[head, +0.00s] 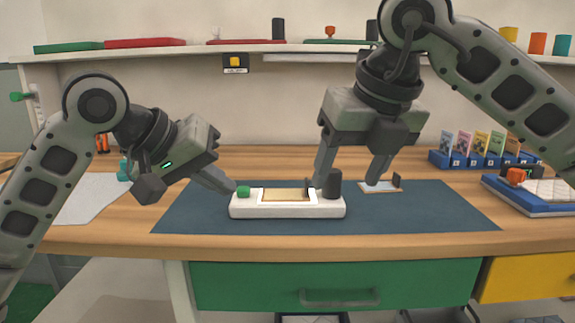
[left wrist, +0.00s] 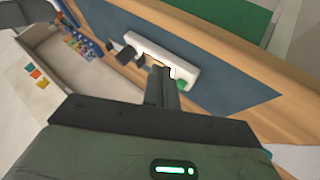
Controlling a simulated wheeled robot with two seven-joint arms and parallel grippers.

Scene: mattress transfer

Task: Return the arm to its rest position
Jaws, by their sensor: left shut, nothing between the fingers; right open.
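My left gripper (head: 230,188) is shut and empty. Its fingertips are close to the green knob (head: 243,191) on the left end of a white device (head: 288,211); I cannot tell whether they touch it. In the left wrist view the closed fingers (left wrist: 163,82) point toward the white device (left wrist: 155,58), with the green knob (left wrist: 181,85) beside them. My right gripper (head: 350,178) is open above the mat, its left finger close to the device's dark cylinder (head: 332,184). A tan panel (head: 286,195) lies in the device's frame.
The device stands on a dark blue mat (head: 430,213) on a wooden table. A small flat plate (head: 380,187) lies behind it, below the right gripper. A blue card rack (head: 485,160) and a blue tray (head: 520,204) are at right. A white sheet (head: 92,202) lies at left.

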